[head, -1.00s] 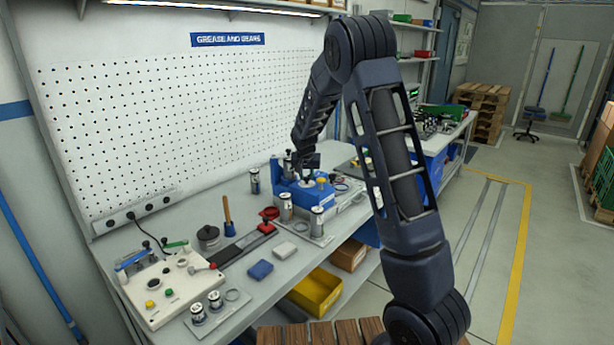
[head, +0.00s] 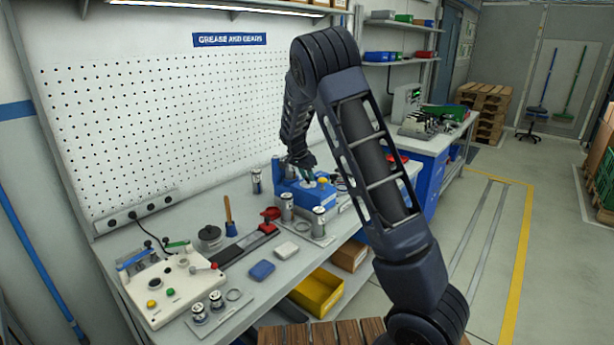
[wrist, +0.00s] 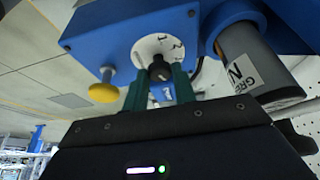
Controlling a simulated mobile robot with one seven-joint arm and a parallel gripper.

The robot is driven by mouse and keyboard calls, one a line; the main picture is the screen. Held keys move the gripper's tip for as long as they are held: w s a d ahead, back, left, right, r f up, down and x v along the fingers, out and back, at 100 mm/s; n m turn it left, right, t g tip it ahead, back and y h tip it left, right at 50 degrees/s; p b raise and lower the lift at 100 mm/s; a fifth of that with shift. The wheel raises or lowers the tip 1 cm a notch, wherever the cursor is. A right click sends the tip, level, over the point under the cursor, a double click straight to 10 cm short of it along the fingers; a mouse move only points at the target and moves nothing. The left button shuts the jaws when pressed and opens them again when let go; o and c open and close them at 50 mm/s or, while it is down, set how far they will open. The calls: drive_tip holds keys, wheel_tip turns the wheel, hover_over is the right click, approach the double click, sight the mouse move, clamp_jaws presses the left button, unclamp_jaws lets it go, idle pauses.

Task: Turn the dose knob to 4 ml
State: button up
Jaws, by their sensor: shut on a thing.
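The dose knob (wrist: 159,68) is a small black knob at the middle of a white dial (wrist: 150,46) with dark marks, in the wrist view. The dial sits on the face of a blue dosing machine (wrist: 120,38), which also stands on the bench in the head view (head: 312,196). My gripper (wrist: 157,85) has its two green fingers shut on the knob, one on each side. The fingers and the knob cover part of the dial, and I cannot read the set value.
A yellow button (wrist: 103,92) sticks out left of the dial, and a grey grease cartridge (wrist: 255,68) is on the right. Several metal cans, including one in front (head: 319,220), stand close to the machine. A white control box (head: 170,290) is at the bench's near end.

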idle(0.4)
drive_tip(key=o, duration=1)
drive_tip(key=v, duration=1)
drive_tip(key=shift+r, duration=0.35)
drive_tip(key=shift+s+a, duration=0.1)
